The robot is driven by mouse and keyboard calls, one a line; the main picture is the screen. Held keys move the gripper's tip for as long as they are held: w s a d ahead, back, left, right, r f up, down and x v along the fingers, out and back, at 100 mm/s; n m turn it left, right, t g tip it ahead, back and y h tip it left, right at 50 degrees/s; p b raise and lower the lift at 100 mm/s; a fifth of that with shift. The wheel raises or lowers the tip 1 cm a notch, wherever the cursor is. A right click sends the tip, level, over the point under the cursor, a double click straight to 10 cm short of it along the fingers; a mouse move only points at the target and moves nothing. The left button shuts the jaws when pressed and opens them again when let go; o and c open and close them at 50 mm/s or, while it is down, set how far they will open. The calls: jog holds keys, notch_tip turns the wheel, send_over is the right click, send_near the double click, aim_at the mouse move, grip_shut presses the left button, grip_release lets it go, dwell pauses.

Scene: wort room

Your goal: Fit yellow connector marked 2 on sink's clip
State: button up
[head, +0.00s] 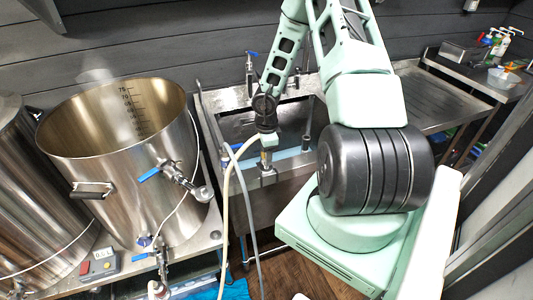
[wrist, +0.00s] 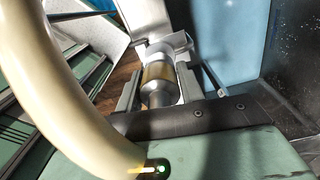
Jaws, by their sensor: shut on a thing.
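My gripper (wrist: 160,78) is shut on a metal connector with a yellow band (wrist: 158,73), which sits between the two fingers in the wrist view. A grey curved piece lies at the connector's far end; I cannot tell whether it is part of the connector or the clip. In the head view my gripper (head: 266,147) points down at the sink's front rim, with the small yellow band (head: 265,158) below it. The sink's clip (head: 267,175) is just under the connector; whether they touch is unclear. No number is readable. A cream hose (wrist: 50,80) curves past my gripper.
The steel sink (head: 268,205) stands behind and below my gripper. A large open kettle (head: 125,190) with blue-handled valves is at left, beside a small switch box (head: 99,264). A grey hose (head: 243,200) hangs near the cream one. A drainboard (head: 425,100) is at right.

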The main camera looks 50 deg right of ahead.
jog(key=shift+f+b, duration=0.7)
jog(key=shift+f, duration=0.6)
jog(key=o, duration=1.1)
jog(key=shift+o, duration=0.2)
jog(key=shift+r, duration=0.1)
notch_tip(320, 180, up, 17)
jog(key=p, duration=0.3)
jog(key=shift+r, duration=0.15)
